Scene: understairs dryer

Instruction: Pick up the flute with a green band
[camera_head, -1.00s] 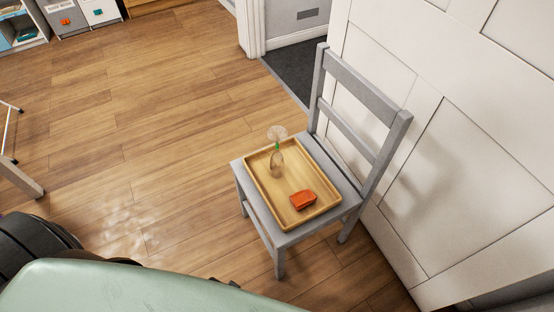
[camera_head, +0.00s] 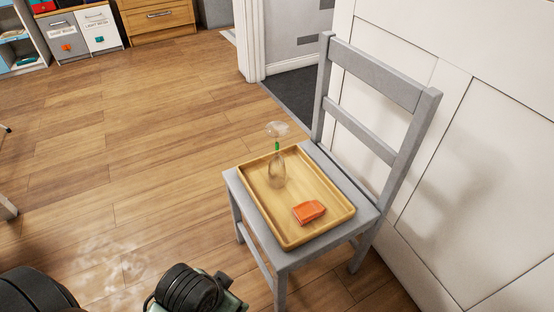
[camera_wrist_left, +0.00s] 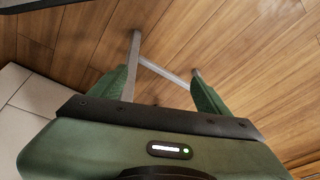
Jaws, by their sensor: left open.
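The clear flute (camera_head: 277,170) stands upside down in a wooden tray (camera_head: 326,228) on a grey chair (camera_head: 365,203). Its round foot is uppermost, and a green band (camera_head: 277,147) is on its stem. My left gripper (camera_wrist_left: 163,88) shows in the left wrist view with its two green fingers apart and nothing between them. In the head view part of my arm shows at the bottom, in front of the chair, but its fingertips are not visible. The flute is not visible in the left wrist view. My right gripper is not in view.
A folded orange cloth-like item (camera_head: 309,212) lies in the tray, right of the flute. The chair's backrest (camera_head: 375,75) rises behind, close to a white panelled wall (camera_head: 480,150). Wooden floor (camera_head: 140,130) is open to the left. Drawers (camera_head: 155,17) stand far back.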

